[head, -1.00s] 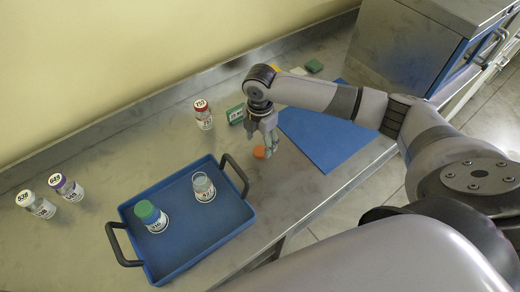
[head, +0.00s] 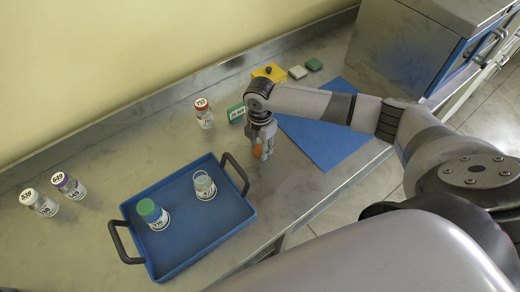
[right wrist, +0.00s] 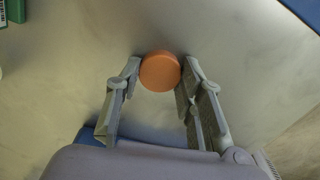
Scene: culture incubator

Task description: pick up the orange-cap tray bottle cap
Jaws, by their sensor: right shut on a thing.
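The orange cap (right wrist: 160,72) sits between the fingertips of my right gripper (right wrist: 160,80) in the right wrist view, with a finger against each side. In the head view the right gripper (head: 262,150) is at the table right of the tray, with the orange cap (head: 257,150) partly hidden by its fingers. The blue tray (head: 180,262) holds an open, clear-looking bottle (head: 204,187) without a cap and a green-capped bottle (head: 151,214). I cannot tell whether the cap still touches the table. My left gripper is not in view.
A blue mat (head: 325,142) lies right; a yellow object (head: 269,73) is at the back.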

